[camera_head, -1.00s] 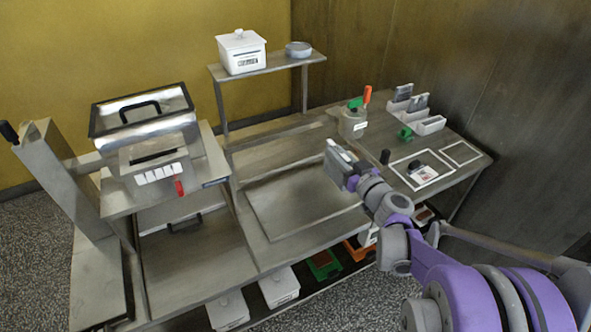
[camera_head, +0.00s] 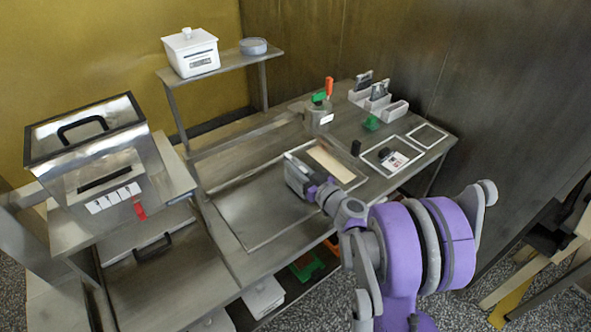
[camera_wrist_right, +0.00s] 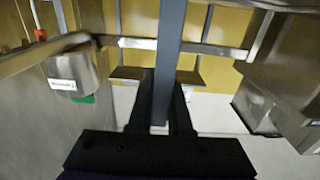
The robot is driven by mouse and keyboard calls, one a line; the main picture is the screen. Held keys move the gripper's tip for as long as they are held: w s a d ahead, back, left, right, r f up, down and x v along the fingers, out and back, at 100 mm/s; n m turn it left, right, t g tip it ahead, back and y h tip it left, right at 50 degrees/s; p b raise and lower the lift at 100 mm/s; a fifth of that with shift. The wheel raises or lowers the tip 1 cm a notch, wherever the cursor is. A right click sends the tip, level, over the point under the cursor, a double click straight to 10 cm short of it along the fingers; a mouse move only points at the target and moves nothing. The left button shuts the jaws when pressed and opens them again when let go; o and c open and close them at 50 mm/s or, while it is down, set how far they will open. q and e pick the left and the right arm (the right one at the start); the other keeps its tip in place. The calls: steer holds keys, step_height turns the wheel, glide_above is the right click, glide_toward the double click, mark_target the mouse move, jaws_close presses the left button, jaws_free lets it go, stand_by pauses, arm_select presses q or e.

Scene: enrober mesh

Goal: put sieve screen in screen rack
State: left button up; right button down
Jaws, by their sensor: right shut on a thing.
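In the right wrist view the screen (camera_wrist_right: 170,45) shows as a grey bar, seen edge-on between the black fingers. The screen rack (camera_head: 382,102) is a pale stand at the back right of the bench, with grey panels upright in it. It is to the right of and beyond the gripper, apart from the screen. My left gripper is not in view.
A steel pot (camera_head: 318,118) with green and orange parts stands left of the rack. A green piece (camera_head: 371,123), a black item (camera_head: 356,147) and white outlined areas (camera_head: 428,136) lie nearer. A raised shelf (camera_head: 216,66) holds a white box (camera_head: 190,52). A steel machine (camera_head: 92,160) stands left.

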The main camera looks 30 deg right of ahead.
steer(key=shift+f, duration=0.35)
steer(key=shift+f, duration=0.1)
steer(key=shift+f, duration=0.15)
steer(key=c, duration=0.8)
jaws_free()
steer(key=shift+c, duration=0.2)
steer(key=shift+r, duration=0.2)
